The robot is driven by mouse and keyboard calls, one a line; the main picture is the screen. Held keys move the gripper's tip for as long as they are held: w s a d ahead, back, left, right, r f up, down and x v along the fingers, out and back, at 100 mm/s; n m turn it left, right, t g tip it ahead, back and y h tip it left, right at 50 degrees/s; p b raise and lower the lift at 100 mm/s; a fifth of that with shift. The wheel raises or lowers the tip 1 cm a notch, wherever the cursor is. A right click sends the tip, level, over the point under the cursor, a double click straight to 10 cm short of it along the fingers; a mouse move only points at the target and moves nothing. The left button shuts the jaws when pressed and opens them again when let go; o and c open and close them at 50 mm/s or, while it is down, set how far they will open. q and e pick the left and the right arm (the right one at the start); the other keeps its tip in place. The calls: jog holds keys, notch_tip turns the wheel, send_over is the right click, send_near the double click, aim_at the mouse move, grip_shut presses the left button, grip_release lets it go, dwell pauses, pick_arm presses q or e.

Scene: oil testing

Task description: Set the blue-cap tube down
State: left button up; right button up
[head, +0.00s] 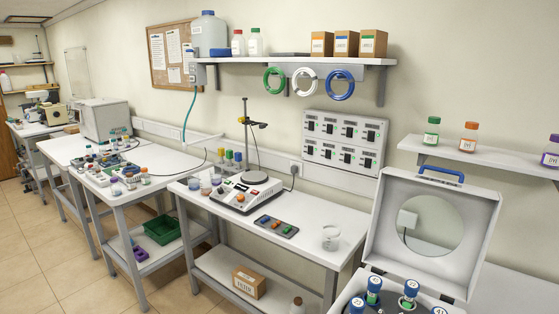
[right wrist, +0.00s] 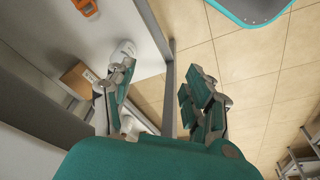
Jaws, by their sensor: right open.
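Several blue-capped tubes stand in the open white machine at the bottom right of the head view, one at the back left (head: 374,285) and one to its right (head: 411,290). Two more show partly at the lower frame edge. The machine's raised lid (head: 483,207) has a round window. My right gripper (right wrist: 160,65) is open in the right wrist view, with nothing visible between its fingers. It is over the front edge of a white bench, with floor below. No blue-capped tube shows in the right wrist view. Neither gripper shows in the head view.
The middle bench (head: 313,243) holds a hotplate (head: 245,190), a dark tray (head: 276,226) and a glass beaker (head: 330,238). A cardboard box (head: 248,282) sits on its lower shelf. A wall shelf (head: 470,153) carries capped bottles. Tiled floor (head: 95,270) is clear at left.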

jog(key=s+d+f+b, duration=0.1)
jog(key=s+f, duration=0.5)
jog(key=f, duration=0.3)
jog(key=s+d+f+g+b, duration=0.1)
jog(key=s+f+b, duration=0.1)
jog(key=s+f, duration=0.3)
jog(key=s+d+f+b, duration=0.1)
jog(key=s+f, duration=0.5)
jog(key=f, duration=0.7)
jog(key=shift+s+f+b, duration=0.3)
jog(key=shift+f+b, duration=0.05)
jog(key=shift+b, duration=0.3)
